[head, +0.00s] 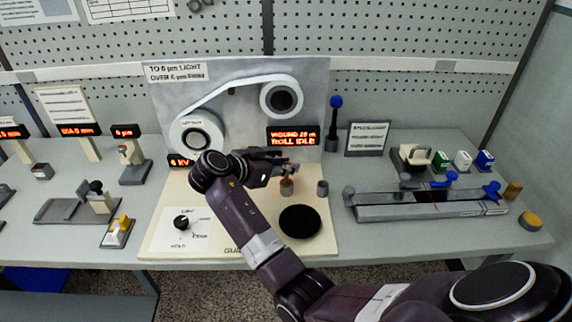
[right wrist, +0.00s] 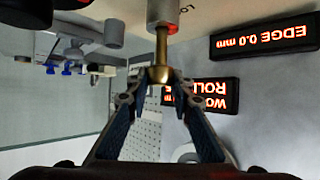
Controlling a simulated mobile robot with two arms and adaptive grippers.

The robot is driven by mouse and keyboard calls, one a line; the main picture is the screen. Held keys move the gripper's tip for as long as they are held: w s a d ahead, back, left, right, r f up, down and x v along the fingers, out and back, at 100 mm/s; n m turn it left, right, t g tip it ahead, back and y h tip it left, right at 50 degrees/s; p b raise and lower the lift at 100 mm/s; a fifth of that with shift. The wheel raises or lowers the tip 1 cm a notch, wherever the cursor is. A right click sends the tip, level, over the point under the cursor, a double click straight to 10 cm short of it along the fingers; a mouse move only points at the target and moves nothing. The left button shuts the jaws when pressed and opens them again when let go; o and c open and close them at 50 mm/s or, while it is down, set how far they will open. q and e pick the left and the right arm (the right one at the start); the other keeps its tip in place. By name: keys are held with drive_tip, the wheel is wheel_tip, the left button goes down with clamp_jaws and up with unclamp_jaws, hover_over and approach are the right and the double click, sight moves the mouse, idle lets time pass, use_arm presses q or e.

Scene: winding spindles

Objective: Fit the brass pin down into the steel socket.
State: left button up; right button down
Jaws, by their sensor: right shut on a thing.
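My right gripper (head: 288,171) is low over the cream base plate. In the right wrist view its two fingers (right wrist: 160,74) are shut on the brass pin (right wrist: 161,46). The pin's narrow shaft runs in line with a pale metal cylinder (right wrist: 163,12), which is cut off by the picture's edge. I cannot tell how the two join. I cannot tell for certain which is the steel socket. My left gripper is out of view.
The base plate (head: 240,249) bears a black disc (head: 300,221) and a knob (head: 181,222). Behind stands a panel with two white rolls (head: 282,97) and a lit red sign (head: 293,136). A grey rail fixture (head: 425,205) is at the right. Small fixtures stand at the left.

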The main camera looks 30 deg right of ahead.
drive_tip(key=shift+f+b, duration=0.95)
drive_tip(key=shift+f, duration=0.35)
drive_tip(key=c, duration=1.6)
unclamp_jaws()
drive_tip(key=v, duration=0.7)
drive_tip(key=shift+a, duration=0.2)
drive_tip(key=shift+r, duration=0.1)
